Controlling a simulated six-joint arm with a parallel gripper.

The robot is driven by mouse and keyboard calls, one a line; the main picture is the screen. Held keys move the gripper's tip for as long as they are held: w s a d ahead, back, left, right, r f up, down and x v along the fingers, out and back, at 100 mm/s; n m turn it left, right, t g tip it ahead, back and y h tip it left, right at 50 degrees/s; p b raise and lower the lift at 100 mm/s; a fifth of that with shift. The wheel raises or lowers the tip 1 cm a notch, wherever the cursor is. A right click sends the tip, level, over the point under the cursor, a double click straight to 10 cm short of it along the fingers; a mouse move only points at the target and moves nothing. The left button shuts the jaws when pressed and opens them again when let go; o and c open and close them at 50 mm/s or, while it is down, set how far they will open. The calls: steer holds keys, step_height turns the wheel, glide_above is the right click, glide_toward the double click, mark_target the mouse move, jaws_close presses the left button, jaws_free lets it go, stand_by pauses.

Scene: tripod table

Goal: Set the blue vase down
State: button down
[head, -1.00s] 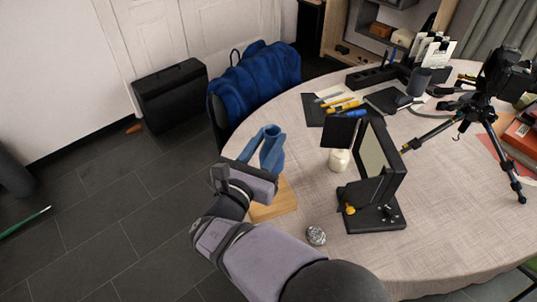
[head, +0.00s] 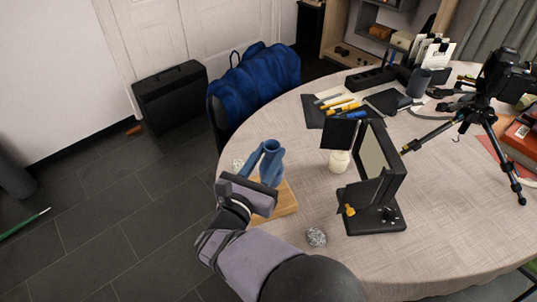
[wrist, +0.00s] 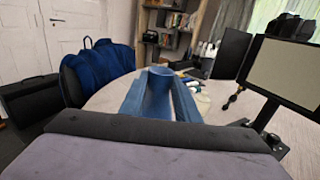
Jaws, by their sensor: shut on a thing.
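The blue vase (head: 271,165) is upright, with its round open mouth at the top, at the left side of the round table. My gripper (head: 264,172) is shut on the vase, its blue-grey fingers on either side of it. The vase also shows in the wrist view (wrist: 160,92), between the two fingers, with its lower part hidden by my gripper. A light wooden board (head: 286,203) lies on the table directly below or just beside the vase. I cannot tell whether the vase's base touches it.
A white jar (head: 339,162) and a black framed screen (head: 374,175) stand right of the vase. A crumpled silver ball (head: 316,237) lies in front, and another pale ball (head: 238,164) lies behind. A tripod (head: 482,110) stands far right. The table (head: 440,210) is clear at front right.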

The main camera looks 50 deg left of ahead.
steer(key=c, duration=1.3)
jaws_free()
steer(key=shift+c, duration=0.2)
steer(key=shift+r, duration=0.15)
steer(key=v, duration=1.2)
steer(key=shift+b, duration=0.45)
